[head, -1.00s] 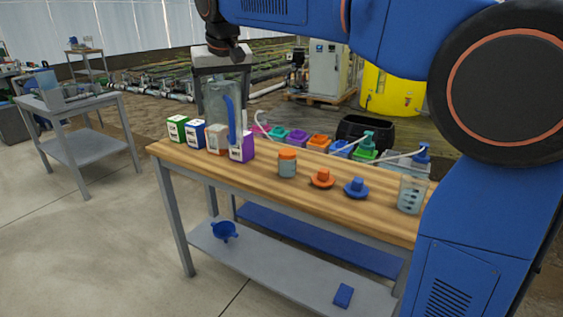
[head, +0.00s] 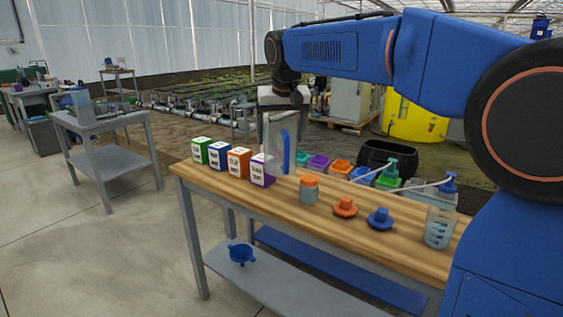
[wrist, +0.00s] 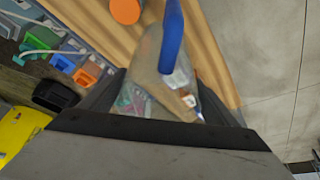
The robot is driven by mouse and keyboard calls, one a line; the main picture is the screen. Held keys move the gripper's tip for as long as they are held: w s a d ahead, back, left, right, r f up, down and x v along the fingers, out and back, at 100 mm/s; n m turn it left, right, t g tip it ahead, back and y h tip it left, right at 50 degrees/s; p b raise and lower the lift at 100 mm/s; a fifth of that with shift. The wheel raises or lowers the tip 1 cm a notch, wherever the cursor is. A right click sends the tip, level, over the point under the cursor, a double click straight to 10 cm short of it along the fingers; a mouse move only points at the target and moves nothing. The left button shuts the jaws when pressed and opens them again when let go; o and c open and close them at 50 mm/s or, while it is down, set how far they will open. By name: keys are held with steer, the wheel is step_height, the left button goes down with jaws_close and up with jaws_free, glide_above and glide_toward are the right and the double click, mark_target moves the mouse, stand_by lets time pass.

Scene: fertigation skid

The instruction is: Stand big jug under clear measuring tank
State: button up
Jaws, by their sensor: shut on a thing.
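My gripper (head: 284,98) is shut on the big jug (head: 273,138), a clear vessel with a blue handle (head: 285,151). I cannot make out a clear measuring tank for certain in either view.
The bench (head: 330,238) carries several boxes (head: 238,162), an orange-lidded jar (head: 309,190), an orange cap (head: 345,207), a blue cap (head: 380,218) and a graduated beaker (head: 439,228). Coloured containers (head: 340,168) and a black tub (head: 388,153) stand behind. Floor at left is open.

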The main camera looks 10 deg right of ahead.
mark_target(280, 160)
steer(key=shift+f, duration=4.05)
steer(key=shift+f, duration=0.1)
steer(key=o, duration=1.1)
